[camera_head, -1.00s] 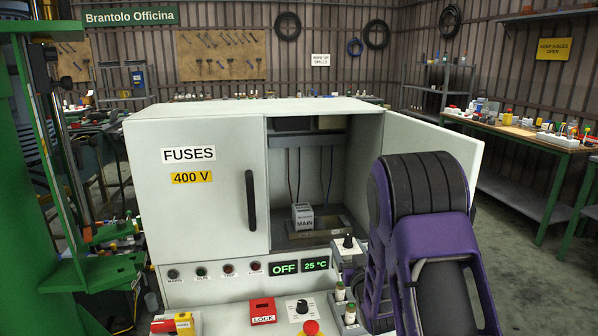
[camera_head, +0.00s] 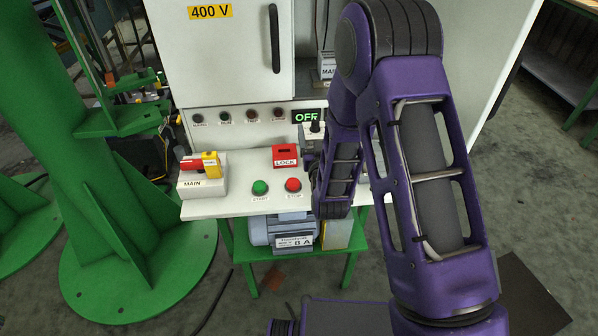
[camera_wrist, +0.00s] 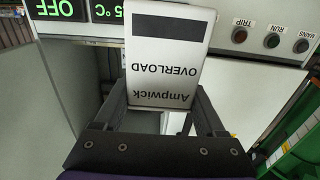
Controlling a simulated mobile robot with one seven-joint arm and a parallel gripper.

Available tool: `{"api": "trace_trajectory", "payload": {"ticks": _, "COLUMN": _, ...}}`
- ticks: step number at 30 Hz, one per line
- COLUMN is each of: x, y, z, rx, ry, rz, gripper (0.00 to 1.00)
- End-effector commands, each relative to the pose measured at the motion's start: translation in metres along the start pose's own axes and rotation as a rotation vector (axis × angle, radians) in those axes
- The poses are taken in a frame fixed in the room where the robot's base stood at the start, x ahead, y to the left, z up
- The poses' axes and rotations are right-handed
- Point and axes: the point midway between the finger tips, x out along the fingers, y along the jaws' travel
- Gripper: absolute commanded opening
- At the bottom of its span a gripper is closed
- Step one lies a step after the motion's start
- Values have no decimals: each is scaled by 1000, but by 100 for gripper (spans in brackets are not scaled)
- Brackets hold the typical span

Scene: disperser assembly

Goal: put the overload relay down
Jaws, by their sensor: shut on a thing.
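The overload relay (camera_wrist: 165,70) fills the middle of the wrist view. It is a pale box with a dark strip, and its lettering "Ampwick OVERLOAD" appears upside down there. My gripper (camera_wrist: 163,98) is shut on it, with one dark finger on each side. In the head view my purple arm hides most of the gripper. A dark knob on a grey body (camera_head: 315,130) shows just left of my arm, in front of the OFF display, and seems to be the held relay. Its underside is hidden, so I cannot tell whether it touches anything.
The panel shelf holds a red LOCK block (camera_head: 286,156), a MAIN switch (camera_head: 203,178), a green START button (camera_head: 260,188) and a red STOP button (camera_head: 293,185). A grey motor (camera_head: 284,228) sits below. A green column (camera_head: 85,160) stands at left. My arm covers the shelf's right part.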

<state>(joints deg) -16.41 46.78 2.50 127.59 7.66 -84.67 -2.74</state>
Motion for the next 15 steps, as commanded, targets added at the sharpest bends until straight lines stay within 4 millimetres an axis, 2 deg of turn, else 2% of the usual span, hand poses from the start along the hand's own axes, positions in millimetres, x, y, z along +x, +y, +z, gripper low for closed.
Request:
{"api": "trace_trajectory", "payload": {"ticks": 3, "x": 4, "y": -11, "z": 12, "rx": 1, "ry": -1, "rz": -12, "gripper": 0}}
{"api": "trace_trajectory", "payload": {"ticks": 9, "x": 4, "y": -11, "z": 49, "rx": 0, "ry": -2, "rz": -13, "gripper": 0}}
{"api": "trace_trajectory", "payload": {"ticks": 15, "x": 4, "y": -11, "z": 65, "rx": 1, "ry": 0, "rz": -13, "gripper": 0}}
